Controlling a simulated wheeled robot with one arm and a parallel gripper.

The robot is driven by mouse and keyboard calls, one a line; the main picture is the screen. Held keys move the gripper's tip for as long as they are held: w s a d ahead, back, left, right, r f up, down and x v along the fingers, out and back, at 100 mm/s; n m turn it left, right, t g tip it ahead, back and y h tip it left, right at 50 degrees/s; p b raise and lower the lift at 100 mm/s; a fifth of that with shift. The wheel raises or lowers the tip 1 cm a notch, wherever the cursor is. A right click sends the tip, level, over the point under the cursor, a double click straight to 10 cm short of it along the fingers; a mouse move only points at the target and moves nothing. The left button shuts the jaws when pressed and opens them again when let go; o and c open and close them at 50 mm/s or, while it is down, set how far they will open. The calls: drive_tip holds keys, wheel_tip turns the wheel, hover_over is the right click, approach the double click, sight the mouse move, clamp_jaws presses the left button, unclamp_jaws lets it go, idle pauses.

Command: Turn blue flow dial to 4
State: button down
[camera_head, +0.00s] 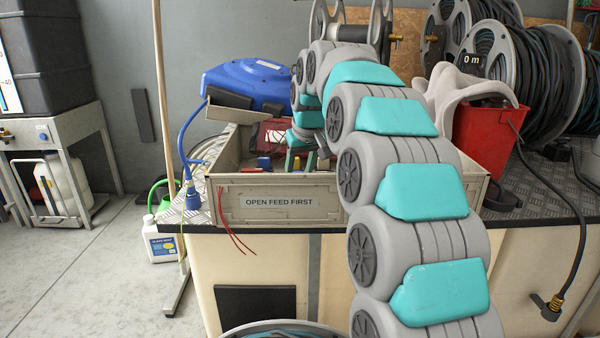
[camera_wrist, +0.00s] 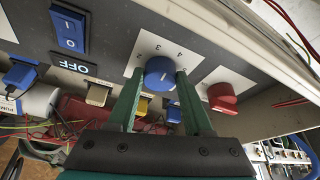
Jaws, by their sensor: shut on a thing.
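The blue flow dial (camera_wrist: 160,72) sits on a white numbered plate (camera_wrist: 187,58) on a grey panel in the wrist view. The digits 3 and 4 show along the plate's upper edge. A small pale mark shows on the dial's face, but I cannot tell for sure which number it points to. My gripper (camera_wrist: 158,82) has its green fingers on either side of the dial, closed on it. In the head view my gripper (camera_head: 301,160) reaches down into a beige crate (camera_head: 232,205) labelled "OPEN FEED FIRST"; the dial is hidden there.
A red knob (camera_wrist: 222,97) is close to the right of the dial. Red wires (camera_wrist: 290,102) are nearby. A blue hose reel (camera_head: 245,82) and red bucket (camera_head: 487,130) flank my arm.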

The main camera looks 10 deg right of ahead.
drive_tip(key=m+h, duration=0.1)
drive_tip(key=m, duration=0.1)
drive_tip(key=m+h, duration=0.1)
drive_tip(key=m, duration=0.1)
drive_tip(key=shift+a+m, duration=0.2)
drive_tip(key=shift+m, duration=0.2)
idle(0.4)
drive_tip(key=shift+c, duration=1.5)
unclamp_jaws()
drive_tip(key=shift+r, duration=0.1)
drive_tip(key=v, duration=0.7)
drive_tip(key=shift+r, duration=0.25)
drive_tip(key=shift+s+a, duration=0.1)
drive_tip(key=shift+s, duration=0.05)
